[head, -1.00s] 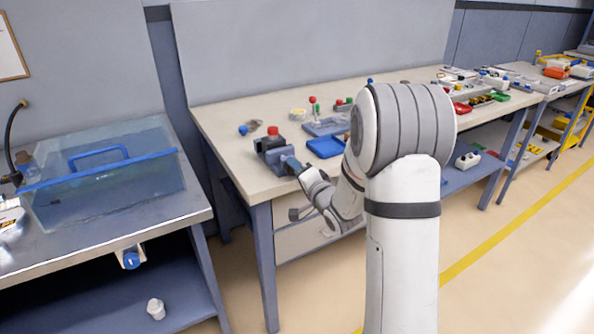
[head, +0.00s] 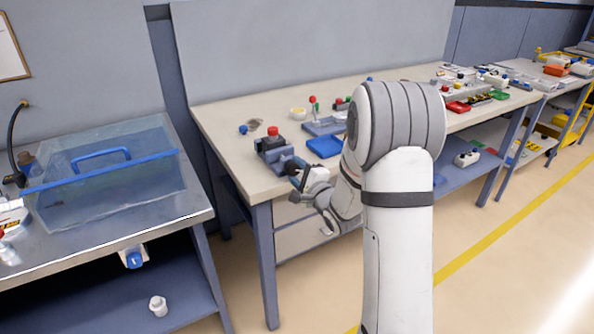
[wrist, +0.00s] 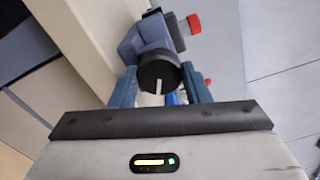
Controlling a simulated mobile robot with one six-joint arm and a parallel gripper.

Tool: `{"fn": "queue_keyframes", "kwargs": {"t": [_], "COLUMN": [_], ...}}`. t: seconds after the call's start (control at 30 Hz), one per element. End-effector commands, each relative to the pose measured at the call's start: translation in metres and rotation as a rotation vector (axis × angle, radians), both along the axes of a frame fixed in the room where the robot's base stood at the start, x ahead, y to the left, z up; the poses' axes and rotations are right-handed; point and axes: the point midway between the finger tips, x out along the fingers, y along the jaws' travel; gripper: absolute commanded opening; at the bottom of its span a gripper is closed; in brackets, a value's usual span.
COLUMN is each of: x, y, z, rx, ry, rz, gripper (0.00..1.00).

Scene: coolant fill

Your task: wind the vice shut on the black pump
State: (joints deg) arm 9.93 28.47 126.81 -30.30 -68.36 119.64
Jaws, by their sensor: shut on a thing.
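The grey-blue vice (head: 277,157) stands at the near left corner of the workbench. The black pump with a red top (head: 272,131) sits upright at the vice's jaws. Any gap between jaws and pump is too small to make out. In the wrist view, the vice (wrist: 140,42) lies straight ahead and the pump's red top (wrist: 194,23) points right. My gripper (wrist: 160,88) is shut on the vice's round black knob (wrist: 152,70), which bears a white mark. In the head view my gripper (head: 296,168) is at the vice's near right end, partly hidden by dark parts.
A blue tray (head: 324,147) lies right of the vice, with small coloured parts behind it. A clear tank with a blue handle (head: 100,156) stands on the metal bench at left. The floor in front of the workbench is free.

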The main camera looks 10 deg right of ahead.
Motion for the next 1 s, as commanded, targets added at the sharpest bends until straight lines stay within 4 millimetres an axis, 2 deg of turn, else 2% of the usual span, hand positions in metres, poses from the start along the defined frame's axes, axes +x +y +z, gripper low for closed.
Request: {"fn": "queue_keyframes", "kwargs": {"t": [0.53,0.57,0.6,0.8,1.0], "x": [-0.0007,-0.0008,-0.0007,-0.0004,-0.0005], "y": [-0.0008,-0.0009,-0.0008,-0.0003,0.0004], "z": [-0.0026,-0.0027,-0.0026,-0.0017,-0.0023], "rx": [0.022,0.022,0.022,0.022,0.02], "ry": [0.013,0.013,0.013,0.011,0.012], "rz": [-0.003,-0.002,-0.003,-0.001,0.001], "gripper": [0.2,0.45,0.48,0.65,0.65]}}
